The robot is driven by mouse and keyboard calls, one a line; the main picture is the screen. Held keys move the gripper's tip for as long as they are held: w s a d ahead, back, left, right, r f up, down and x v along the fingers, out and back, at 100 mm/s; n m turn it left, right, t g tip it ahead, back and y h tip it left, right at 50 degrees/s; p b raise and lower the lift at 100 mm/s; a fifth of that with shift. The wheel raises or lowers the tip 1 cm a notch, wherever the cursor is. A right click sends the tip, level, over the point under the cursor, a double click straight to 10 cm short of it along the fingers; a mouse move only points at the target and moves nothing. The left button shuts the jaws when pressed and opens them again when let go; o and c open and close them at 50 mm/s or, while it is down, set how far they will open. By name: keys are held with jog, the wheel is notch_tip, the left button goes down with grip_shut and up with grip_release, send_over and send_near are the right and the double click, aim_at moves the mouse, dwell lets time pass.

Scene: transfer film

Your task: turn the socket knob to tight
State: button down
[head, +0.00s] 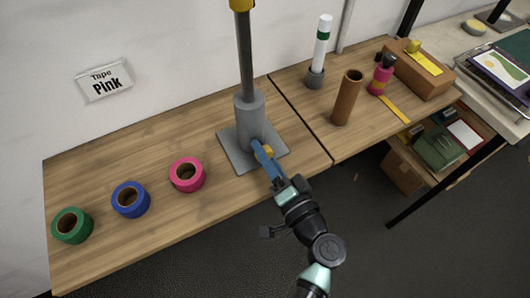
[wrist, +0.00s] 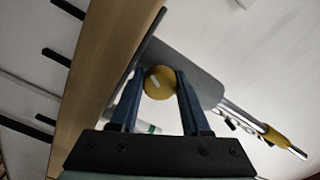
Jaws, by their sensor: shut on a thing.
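The socket knob is a round yellow knob with a pale mark on its face. It shows in the wrist view (wrist: 158,83) between my fingertips, and a bit of it in the head view (head: 267,150). It sits low on the front of a grey socket (head: 249,108) on a square base plate (head: 236,158), with a dark pole (head: 244,55) rising upright from it. My gripper (head: 263,152) is shut on the knob, and its blue fingers also show in the wrist view (wrist: 158,90). The fingers hide most of the knob in the head view.
Green (head: 72,225), blue (head: 130,199) and pink (head: 187,174) tape rolls lie left on the wooden bench. A sign reading "Tape Pink" (head: 104,81) is on the wall. A brown tube (head: 346,98), a white bottle-like cylinder (head: 321,45) and a cardboard box (head: 418,72) stand right.

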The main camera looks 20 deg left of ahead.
jog(key=m+p, duration=0.1)
jog(key=m, duration=0.5)
jog(key=m+p, duration=0.2)
jog(key=m, duration=0.4)
dwell(0.5)
jog(key=shift+c, duration=1.9)
grip_release()
jog(key=shift+f, duration=0.1)
jog(key=shift+s+f, duration=0.1)
